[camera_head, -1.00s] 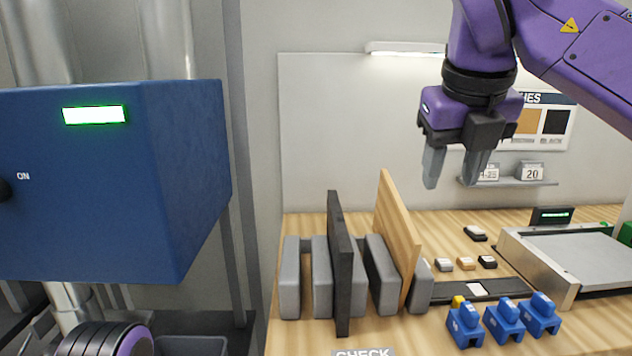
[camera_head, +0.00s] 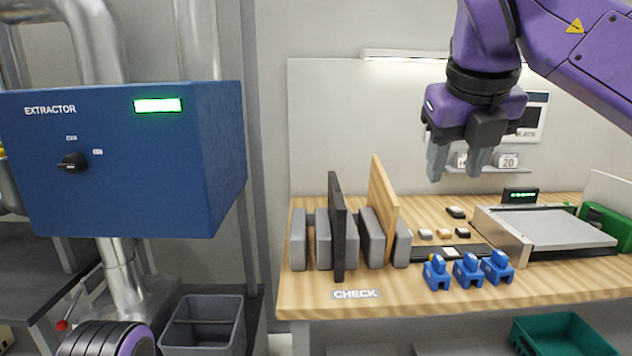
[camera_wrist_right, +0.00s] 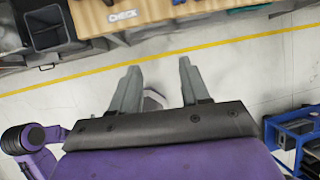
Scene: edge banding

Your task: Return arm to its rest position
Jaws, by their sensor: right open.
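My right gripper (camera_head: 456,163) is at the upper right of the head view, on a purple arm that comes in from the right. Its two grey fingers point down and stand apart, with nothing between them. It is in front of the wall, above the level of the wooden table (camera_head: 480,290) in the picture. In the right wrist view the open fingers (camera_wrist_right: 158,85) also show empty, with the floor behind them. A purple and black rounded part of mine shows at the bottom left of the head view. My left gripper does not show.
A grey rack (camera_head: 402,245) on the table holds a dark panel (camera_head: 337,230) and a wooden panel (camera_head: 382,205). Several blue blocks (camera_head: 468,272) stand to its right, before a flat grey machine (camera_head: 550,230). A blue extractor box (camera_head: 110,170) hangs at left, above a grey bin (camera_head: 205,322).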

